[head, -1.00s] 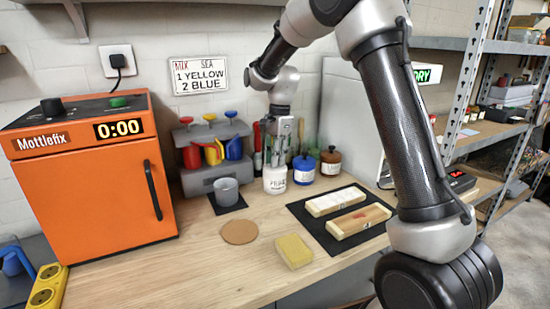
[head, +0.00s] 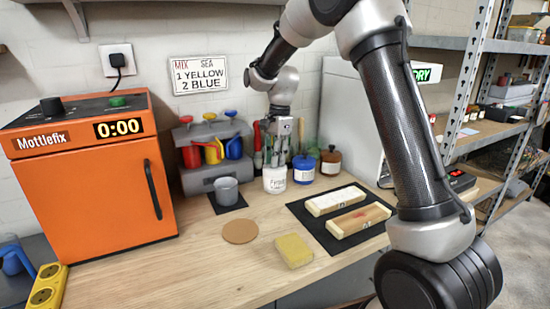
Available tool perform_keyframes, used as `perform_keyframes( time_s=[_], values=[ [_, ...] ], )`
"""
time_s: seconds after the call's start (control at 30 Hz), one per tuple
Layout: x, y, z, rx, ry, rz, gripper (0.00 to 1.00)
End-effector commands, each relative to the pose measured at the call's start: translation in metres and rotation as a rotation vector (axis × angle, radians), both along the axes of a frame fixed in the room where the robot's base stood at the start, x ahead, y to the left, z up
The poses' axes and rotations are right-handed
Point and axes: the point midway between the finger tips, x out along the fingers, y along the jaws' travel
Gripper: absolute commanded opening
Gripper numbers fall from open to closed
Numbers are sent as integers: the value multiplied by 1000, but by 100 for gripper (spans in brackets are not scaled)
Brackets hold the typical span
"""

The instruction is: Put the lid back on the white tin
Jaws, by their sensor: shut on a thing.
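The white tin (head: 275,182) stands upright on the bench in the head view, with dark lettering on its front. My gripper (head: 277,160) points down right above the tin, its fingertips at the tin's top. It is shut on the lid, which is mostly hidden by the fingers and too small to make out. I cannot tell whether the lid touches the tin's rim.
A blue tin (head: 303,172) and a brown jar (head: 331,163) stand close at the right. A grey cup (head: 227,190) on a dark pad stands at the left. The bench in front holds a cork disc (head: 240,231) and yellow sponge (head: 294,251).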

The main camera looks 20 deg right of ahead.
Motion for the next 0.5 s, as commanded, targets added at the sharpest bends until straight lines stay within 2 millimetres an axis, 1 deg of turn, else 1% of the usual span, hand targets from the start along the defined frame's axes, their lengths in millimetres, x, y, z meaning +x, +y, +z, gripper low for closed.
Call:
perform_keyframes(
  time_s=[0.4, 0.43, 0.5],
  values=[
    [0, 0, 0, 0, 0, 0, 0],
    [0, 0, 0, 0, 0, 0, 24],
    [0, 0, 0, 0, 0, 0, 37]
  ],
)
